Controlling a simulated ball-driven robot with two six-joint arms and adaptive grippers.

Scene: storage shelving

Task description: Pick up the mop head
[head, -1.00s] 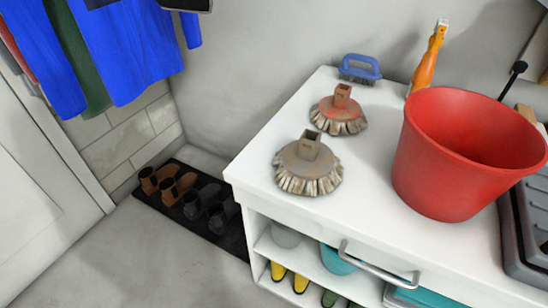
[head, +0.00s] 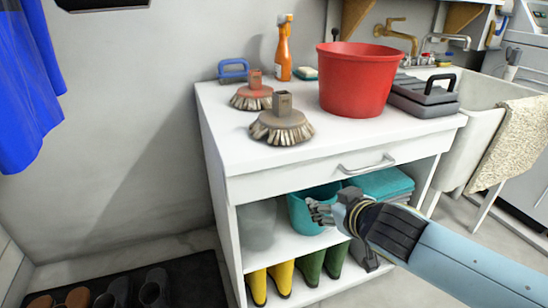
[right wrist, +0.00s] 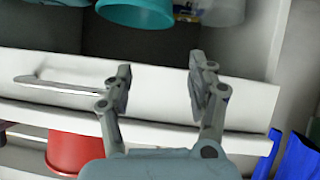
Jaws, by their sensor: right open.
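Two round mop heads with bristle skirts and square sockets stand upright on the white cabinet top (head: 222,130). The nearer one is a grey-brown mop head (head: 281,124); the one behind it is a red-brown mop head (head: 252,95). My right gripper (head: 314,211) is in front of the cabinet, below the top and the drawer, by the upper open shelf. It is empty and open, and its two fingers stand apart in the right wrist view (right wrist: 160,70). No mop head can be made out in the right wrist view. My left gripper is out of view.
A red bucket (head: 354,82), grey case (head: 424,98), orange spray bottle (head: 284,50) and blue brush (head: 233,70) stand on the top. The drawer handle (head: 368,165) juts out above my gripper. A teal bucket (head: 302,212) and several boots fill the shelves.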

